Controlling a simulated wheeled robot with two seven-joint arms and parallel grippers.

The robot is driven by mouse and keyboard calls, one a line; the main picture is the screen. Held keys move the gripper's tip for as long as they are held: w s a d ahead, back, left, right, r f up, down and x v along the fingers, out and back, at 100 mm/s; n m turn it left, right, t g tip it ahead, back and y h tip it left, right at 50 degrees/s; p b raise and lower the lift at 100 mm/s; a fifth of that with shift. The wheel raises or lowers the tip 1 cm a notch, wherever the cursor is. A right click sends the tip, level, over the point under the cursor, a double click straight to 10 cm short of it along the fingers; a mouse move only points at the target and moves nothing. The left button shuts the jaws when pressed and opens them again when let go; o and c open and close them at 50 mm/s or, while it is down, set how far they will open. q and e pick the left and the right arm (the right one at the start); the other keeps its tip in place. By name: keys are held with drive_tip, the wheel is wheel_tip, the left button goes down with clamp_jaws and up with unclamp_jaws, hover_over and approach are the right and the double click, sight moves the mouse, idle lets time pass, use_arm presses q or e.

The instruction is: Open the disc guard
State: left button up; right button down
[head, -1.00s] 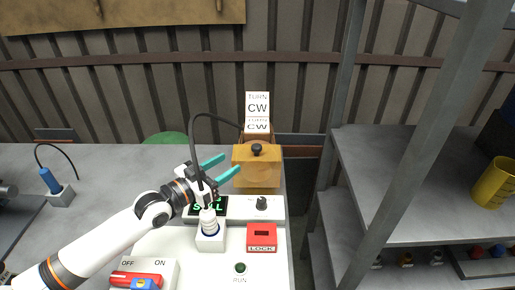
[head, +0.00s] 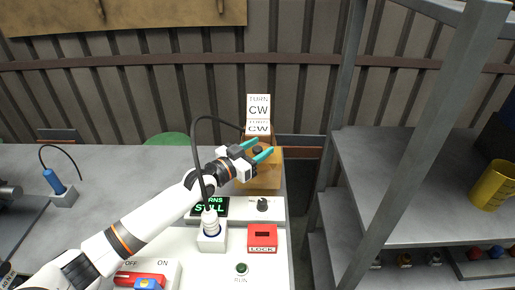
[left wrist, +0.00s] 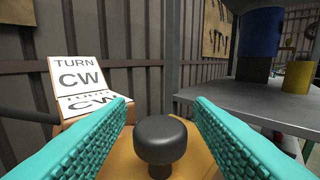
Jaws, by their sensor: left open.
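The disc guard (head: 262,178) is an amber, see-through box at the back of the white machine panel, and it looks closed. A dark round knob (left wrist: 161,140) stands on its top; in the head view the knob (head: 257,150) shows between my fingers. My left gripper (head: 262,151) is open at the guard's top. In the left wrist view its teal fingers (left wrist: 162,118) lie on either side of the knob, with gaps visible on both sides. My right gripper is not in view.
A "TURN CW" sign (head: 258,112) stands behind the guard. A black cable (head: 205,125) arcs up from a white bottle-like tool (head: 210,222), close to my left arm. A red LOCK block (head: 262,237) and a dark dial (head: 263,204) sit in front. Grey shelving (head: 420,180) stands at right.

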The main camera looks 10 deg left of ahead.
use_arm(q)
drive_tip(key=shift+c, duration=0.6)
clamp_jaws()
drive_tip(key=shift+r, duration=0.1)
